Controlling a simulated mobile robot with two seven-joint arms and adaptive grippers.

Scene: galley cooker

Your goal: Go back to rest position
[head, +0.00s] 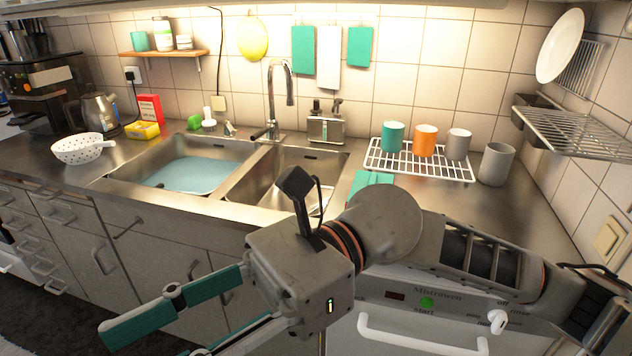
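My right arm reaches in from the right edge across the front of the counter. Its gripper (155,343) points to the lower left, in front of the cabinet doors below the sinks. Its two teal-padded fingers are spread apart, and nothing shows between them; the lower finger is partly cut off by the bottom edge. My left gripper is not in the head view.
The steel counter (530,215) has two sinks; the left one holds bluish water (195,174). A white rack (418,172) carries teal, orange and grey cups. A white colander (78,150) stands left. A white-handled appliance (420,335) is below my arm.

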